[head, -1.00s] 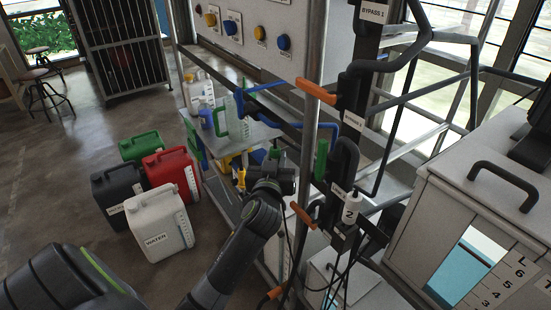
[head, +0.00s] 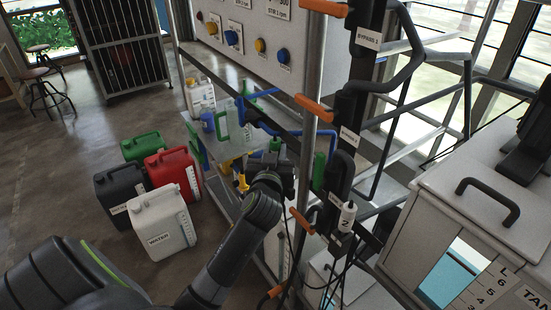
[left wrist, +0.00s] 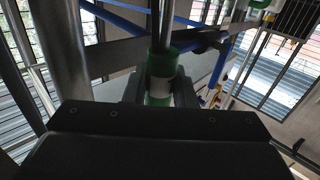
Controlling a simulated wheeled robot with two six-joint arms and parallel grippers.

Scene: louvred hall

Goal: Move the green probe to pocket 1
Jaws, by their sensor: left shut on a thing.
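My left gripper (head: 272,172) is beside the steel frame in the head view, its jaws mostly hidden by its own body and wrist. In the left wrist view the left gripper (left wrist: 160,92) is shut around the green probe (left wrist: 160,64), which has a white band and a grey metal rod rising from it. In the head view only a small green piece of the probe (head: 275,145) shows above the gripper. I see no label reading pocket 1. A white cylinder marked 2 (head: 347,215) hangs at the black pipework to the right. My right gripper is out of view.
A white tank (head: 490,215) stands at right. Red (head: 172,172), black and white jerrycans stand on the floor at left.

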